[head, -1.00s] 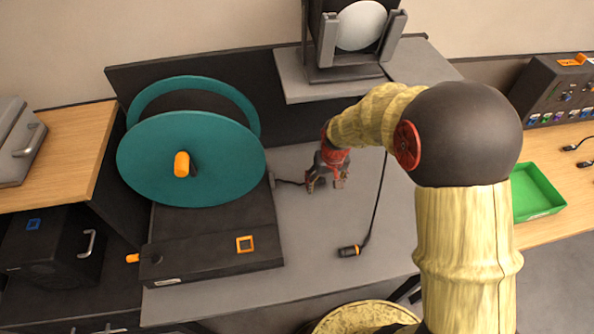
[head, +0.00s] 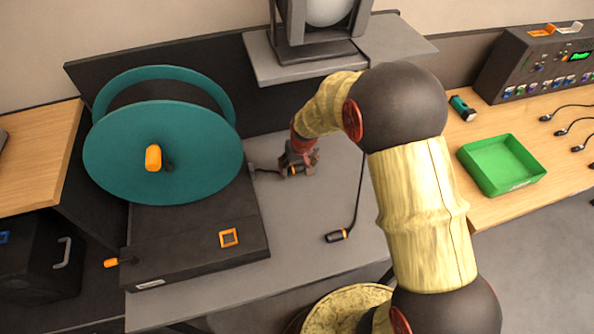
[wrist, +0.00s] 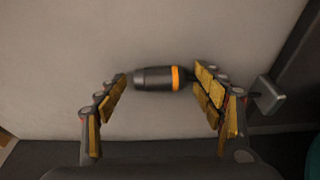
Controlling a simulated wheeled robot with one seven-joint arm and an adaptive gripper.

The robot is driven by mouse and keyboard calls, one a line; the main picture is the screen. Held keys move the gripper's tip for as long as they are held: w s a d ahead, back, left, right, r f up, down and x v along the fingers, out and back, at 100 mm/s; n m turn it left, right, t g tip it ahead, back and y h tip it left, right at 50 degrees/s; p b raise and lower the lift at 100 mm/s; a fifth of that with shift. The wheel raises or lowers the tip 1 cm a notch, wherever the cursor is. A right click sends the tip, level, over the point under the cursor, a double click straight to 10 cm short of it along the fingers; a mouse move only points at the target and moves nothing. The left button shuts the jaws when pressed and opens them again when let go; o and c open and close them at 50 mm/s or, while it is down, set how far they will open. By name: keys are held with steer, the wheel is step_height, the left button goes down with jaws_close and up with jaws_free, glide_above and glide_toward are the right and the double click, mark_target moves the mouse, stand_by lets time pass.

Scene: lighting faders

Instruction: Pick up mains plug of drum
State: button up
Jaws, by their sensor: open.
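The drum (head: 165,155) has teal flanges and an orange knob, and stands on a black base at the left. A short dark cable runs from its right side to my gripper (head: 299,166). A black plug with an orange band (wrist: 152,79) lies on the grey surface in the wrist view. My gripper (wrist: 163,78) is open, with one finger pad at each end side of the plug. I cannot tell whether the pads touch it. In the head view the plug is mostly hidden by my gripper.
Another black plug with an orange band (head: 337,236) lies on the grey table (head: 210,289), on a cable from the back. A lamp (head: 318,30) stands on a raised shelf behind my gripper. A green tray (head: 505,162) and a fader console (head: 535,70) are at the right.

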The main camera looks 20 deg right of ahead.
steer(key=shift+r, duration=0.1)
steer(key=shift+c, duration=0.2)
steer(key=c, duration=1.1)
steer(key=shift+c, duration=0.4)
steer(key=shift+r, duration=0.1)
